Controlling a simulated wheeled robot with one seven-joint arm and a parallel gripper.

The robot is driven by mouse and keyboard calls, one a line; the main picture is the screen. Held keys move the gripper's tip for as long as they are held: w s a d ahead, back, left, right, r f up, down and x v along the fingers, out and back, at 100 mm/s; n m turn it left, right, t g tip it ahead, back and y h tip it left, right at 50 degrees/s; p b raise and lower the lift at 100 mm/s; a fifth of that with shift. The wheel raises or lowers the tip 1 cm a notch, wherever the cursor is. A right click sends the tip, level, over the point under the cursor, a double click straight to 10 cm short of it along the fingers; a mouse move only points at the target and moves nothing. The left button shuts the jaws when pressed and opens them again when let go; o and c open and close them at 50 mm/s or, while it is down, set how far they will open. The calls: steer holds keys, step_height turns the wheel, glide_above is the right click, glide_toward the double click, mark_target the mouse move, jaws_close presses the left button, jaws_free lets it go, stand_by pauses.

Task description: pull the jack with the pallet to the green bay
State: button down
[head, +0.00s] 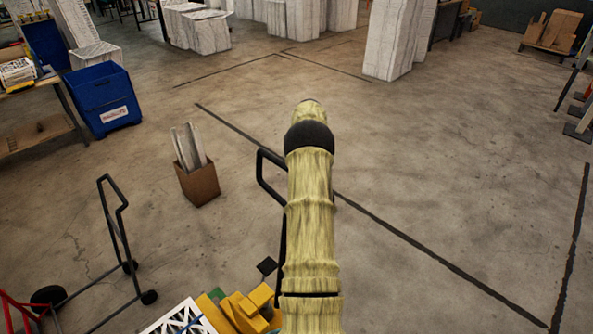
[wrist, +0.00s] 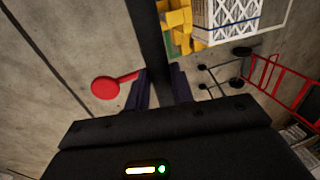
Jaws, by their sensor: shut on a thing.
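A black looped handle (head: 268,180), which looks like the jack's, stands partly behind my arm in the head view. In the wrist view my gripper (wrist: 161,78) is shut on a dark bar (wrist: 148,32) of this handle. My arm hides the gripper in the head view. Yellow boxes (head: 243,311) and a white latticed filter box (head: 183,319) show at the bottom edge; the yellow boxes (wrist: 176,22) and the white box (wrist: 228,18) also show in the wrist view. The pallet under them and the jack's body are mostly out of view. I cannot make out a green bay.
A black-handled cart (head: 117,232) stands close on the left, beside a red frame (head: 22,313). A brown carton (head: 198,184) with upright panels stands ahead left, and a blue bin (head: 104,98) beyond it. Dark lines (head: 425,250) mark the floor, which is clear on the right.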

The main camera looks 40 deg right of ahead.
steer(key=d, duration=0.2)
steer(key=shift+d+p, duration=0.35)
steer(key=shift+d, duration=0.05)
steer(key=shift+w, duration=0.1)
steer(key=c, duration=1.5)
jaws_free()
steer(key=shift+a, duration=0.1)
steer(key=shift+o, duration=1.3)
steer(key=shift+a, duration=0.15)
steer(key=shift+d+r, duration=0.1)
steer(key=shift+d, duration=0.1)
